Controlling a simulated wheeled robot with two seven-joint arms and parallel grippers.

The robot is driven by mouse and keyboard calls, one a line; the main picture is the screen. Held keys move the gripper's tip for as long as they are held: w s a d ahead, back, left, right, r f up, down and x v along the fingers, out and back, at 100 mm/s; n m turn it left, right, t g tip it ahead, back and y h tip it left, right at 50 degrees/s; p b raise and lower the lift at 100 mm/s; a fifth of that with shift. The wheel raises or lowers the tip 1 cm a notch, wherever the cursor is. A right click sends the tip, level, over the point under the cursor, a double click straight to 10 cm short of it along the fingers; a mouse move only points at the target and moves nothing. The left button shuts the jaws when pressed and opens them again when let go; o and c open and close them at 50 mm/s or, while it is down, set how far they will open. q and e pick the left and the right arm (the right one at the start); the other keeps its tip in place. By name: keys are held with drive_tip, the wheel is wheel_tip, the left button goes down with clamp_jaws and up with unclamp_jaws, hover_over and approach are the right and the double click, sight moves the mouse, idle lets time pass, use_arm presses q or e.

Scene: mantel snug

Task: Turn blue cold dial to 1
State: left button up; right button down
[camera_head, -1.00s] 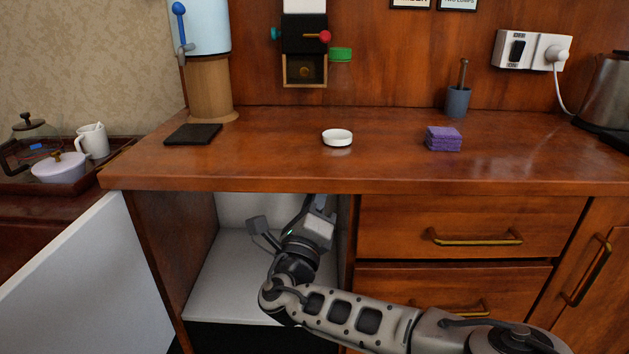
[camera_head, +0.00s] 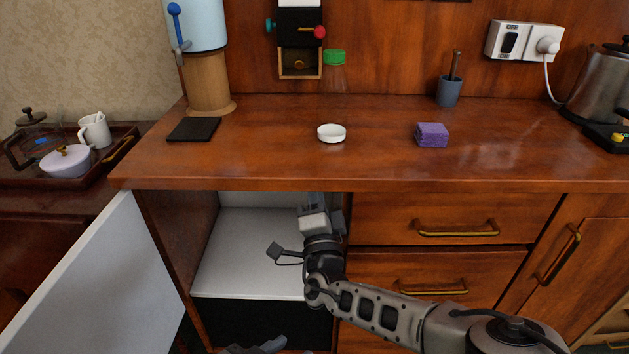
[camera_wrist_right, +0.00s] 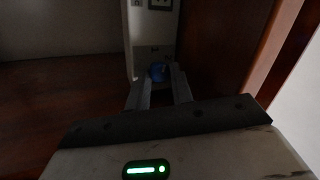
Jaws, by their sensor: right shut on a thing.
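The blue cold dial (camera_wrist_right: 159,71) shows small and dark in the right wrist view, low on a pale panel inside the open compartment. My right gripper (camera_wrist_right: 161,80) is shut on the dial, one finger at each side. The dial's marks and setting cannot be read. In the head view my right arm reaches into the open compartment below the counter, close to its right wall; the fingertips and the dial are hidden there.
The compartment's white door (camera_head: 85,285) stands open at the left. The wooden counter (camera_head: 260,160) overhangs my right wrist. Drawers with brass handles (camera_head: 457,229) are to the right. A white shallow dish (camera_head: 331,133) and a purple sponge (camera_head: 432,134) are on the counter.

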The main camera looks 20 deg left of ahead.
use_arm(q)
drive_tip(key=shift+s+a+r+t+p, duration=0.1)
drive_tip(key=shift+a+r+t+p, duration=0.1)
drive_tip(key=shift+r, duration=0.3)
drive_tip(key=shift+s+a+r+t+p, duration=0.1)
drive_tip(key=shift+r+p, duration=0.05)
drive_tip(key=shift+r, duration=0.3)
use_arm(e)
drive_tip(key=shift+w+d+r+n+y, duration=0.1)
drive_tip(key=shift+n+y, duration=0.3)
drive_tip(key=shift+n, duration=0.5)
use_arm(q)
drive_tip(key=shift+d+f, duration=0.1)
drive_tip(key=shift+f, duration=0.25)
use_arm(e)
drive_tip(key=c, duration=1.5)
unclamp_jaws()
drive_tip(key=shift+c, duration=0.2)
